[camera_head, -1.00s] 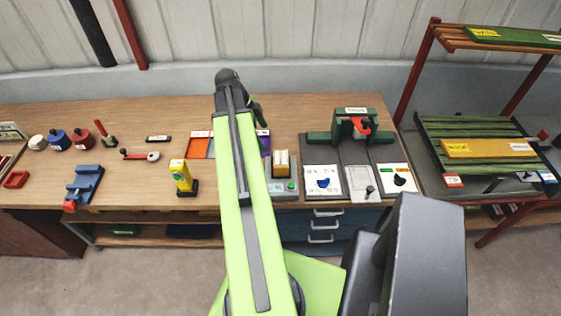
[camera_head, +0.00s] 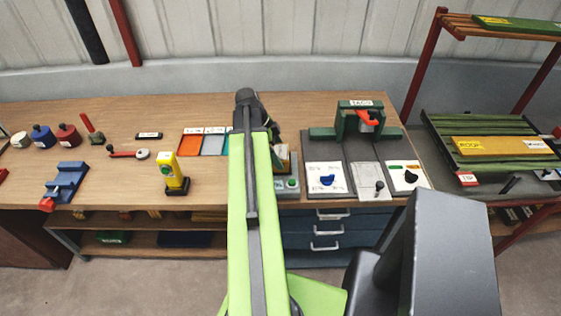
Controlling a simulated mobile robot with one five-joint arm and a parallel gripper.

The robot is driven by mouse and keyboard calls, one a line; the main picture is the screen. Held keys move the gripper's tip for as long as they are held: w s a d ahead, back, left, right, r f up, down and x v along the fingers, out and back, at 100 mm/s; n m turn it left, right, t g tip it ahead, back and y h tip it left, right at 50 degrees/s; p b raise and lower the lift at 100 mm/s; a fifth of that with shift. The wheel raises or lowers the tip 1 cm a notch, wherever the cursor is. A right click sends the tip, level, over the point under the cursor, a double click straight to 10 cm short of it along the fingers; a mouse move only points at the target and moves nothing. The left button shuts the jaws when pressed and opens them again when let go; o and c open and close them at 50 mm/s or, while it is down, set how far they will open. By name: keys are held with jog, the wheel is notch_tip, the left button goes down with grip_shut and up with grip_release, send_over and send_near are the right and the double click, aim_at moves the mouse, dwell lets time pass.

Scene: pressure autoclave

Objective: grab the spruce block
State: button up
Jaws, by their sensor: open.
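My gripper (camera_head: 270,125) is the dark end of the arm, just above and behind the block in the picture. It is open and seen from behind, so its fingertips are largely hidden. I cannot tell the gap between it and the block.
A yellow handheld device (camera_head: 172,172) stands left of my arm, near coloured trays (camera_head: 200,141). A green press with a red handle (camera_head: 365,120) and dial panels (camera_head: 326,178) stand to the right. A rack with a yellow plank (camera_head: 500,146) is at the far right.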

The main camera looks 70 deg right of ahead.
jog(key=shift+b+x, duration=0.5)
jog(key=shift+x, duration=0.7)
jog(key=shift+w+r, duration=0.1)
jog(key=shift+w, duration=0.05)
jog(key=c, duration=1.3)
